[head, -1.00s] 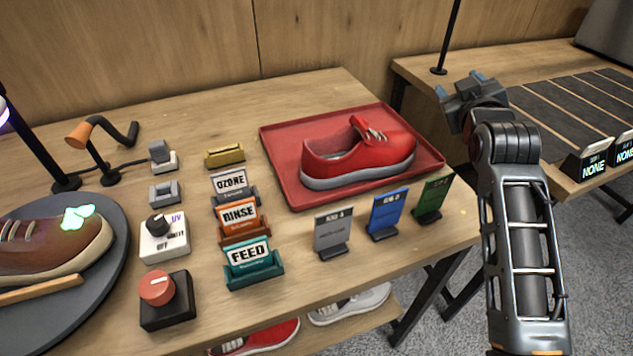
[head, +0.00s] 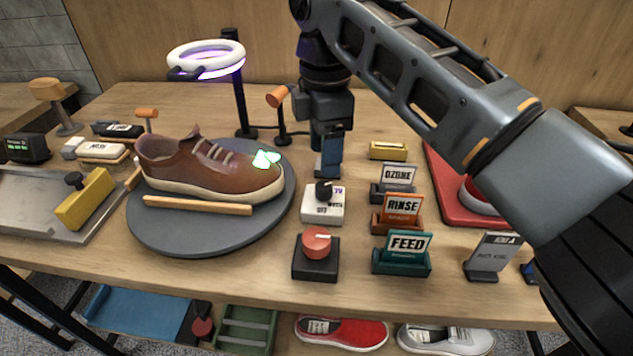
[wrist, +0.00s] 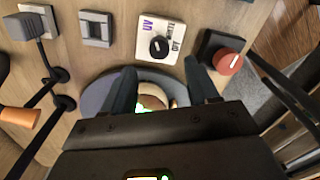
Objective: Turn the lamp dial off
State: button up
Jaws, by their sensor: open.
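The lamp dial is a black knob (head: 323,190) on a white box (head: 321,212) marked UV, WHITE and OFF. It also shows in the wrist view (wrist: 159,46), just beyond the fingertips and between their lines. The ring lamp (head: 206,57) above the shoe glows purple. My gripper (head: 328,168) points down just behind the dial box in the head view. In the wrist view my gripper (wrist: 163,75) has its two fingers apart with nothing held. The knob is apart from both fingers. Which mark the knob points to is too small to tell.
A red knob on a black box (head: 315,262) stands in front of the dial. A brown shoe (head: 210,168) lies on the grey turntable (head: 180,238) to the left. The OZONE, RINSE and FEED card holders (head: 400,262) stand to the right. A grey switch (wrist: 96,29) is close by.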

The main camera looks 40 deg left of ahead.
aim_at(324, 185)
notch_tip(324, 185, down, 7)
jog(key=shift+f, duration=0.15)
dwell(0.4)
jog(key=c, duration=1)
jog(key=shift+c, duration=0.2)
